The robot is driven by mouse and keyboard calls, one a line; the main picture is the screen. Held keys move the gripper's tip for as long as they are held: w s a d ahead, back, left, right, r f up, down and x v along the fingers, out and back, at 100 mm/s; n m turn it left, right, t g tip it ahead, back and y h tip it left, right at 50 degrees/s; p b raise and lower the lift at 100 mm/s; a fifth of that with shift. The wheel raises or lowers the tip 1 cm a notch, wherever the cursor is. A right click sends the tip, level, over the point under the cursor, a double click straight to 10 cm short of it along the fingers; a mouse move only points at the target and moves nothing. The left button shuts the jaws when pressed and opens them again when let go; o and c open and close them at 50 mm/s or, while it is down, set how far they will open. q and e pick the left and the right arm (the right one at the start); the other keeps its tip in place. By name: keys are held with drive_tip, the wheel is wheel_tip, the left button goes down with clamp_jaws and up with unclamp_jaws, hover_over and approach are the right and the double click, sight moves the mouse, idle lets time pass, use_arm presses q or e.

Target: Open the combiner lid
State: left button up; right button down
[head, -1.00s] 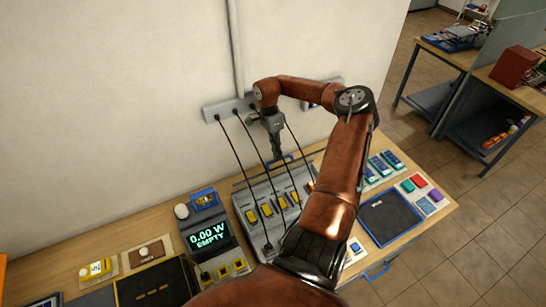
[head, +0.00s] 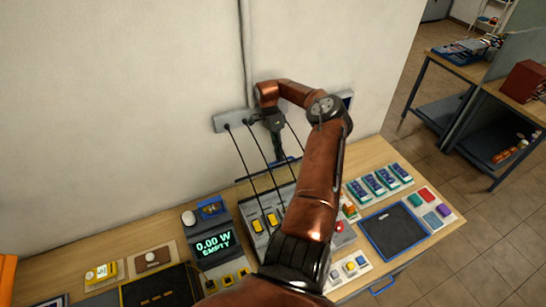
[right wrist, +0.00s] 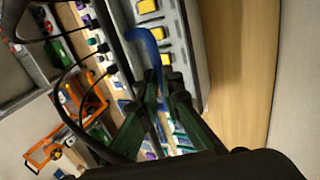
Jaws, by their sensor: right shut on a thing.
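The combiner (head: 253,207) is a grey box with yellow switches on the bench against the wall, partly hidden behind my right arm in the head view. Its blue handle (head: 286,161) shows at its far edge. In the right wrist view the blue handle (right wrist: 148,46) runs down between the fingers of my right gripper (right wrist: 162,88), which is shut on it. In the head view my right gripper (head: 279,150) points down at the handle. I cannot tell how far the lid is raised. My left gripper is not in view.
Black cables run from a grey wall strip (head: 233,121) down past the combiner. A meter reading 0.00 W EMPTY (head: 213,244) stands left of it. A blue-edged dark tray (head: 394,231) and blue-green modules (head: 380,182) lie to the right.

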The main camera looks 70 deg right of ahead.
wheel_tip(320, 180, down, 2)
drive_tip(key=shift+s+f, duration=0.1)
drive_tip(key=c, duration=2.4)
unclamp_jaws()
drive_tip(key=o, duration=0.4)
drive_tip(key=shift+w+d+f, duration=0.35)
drive_tip(key=shift+w+d, duration=0.1)
drive_tip(key=shift+d, duration=0.3)
wheel_tip(320, 180, up, 10)
drive_tip(key=shift+s+r, duration=0.15)
drive_tip(key=shift+a+r, duration=0.15)
drive_tip(key=shift+a, duration=0.05)
drive_tip(key=shift+d, duration=0.1)
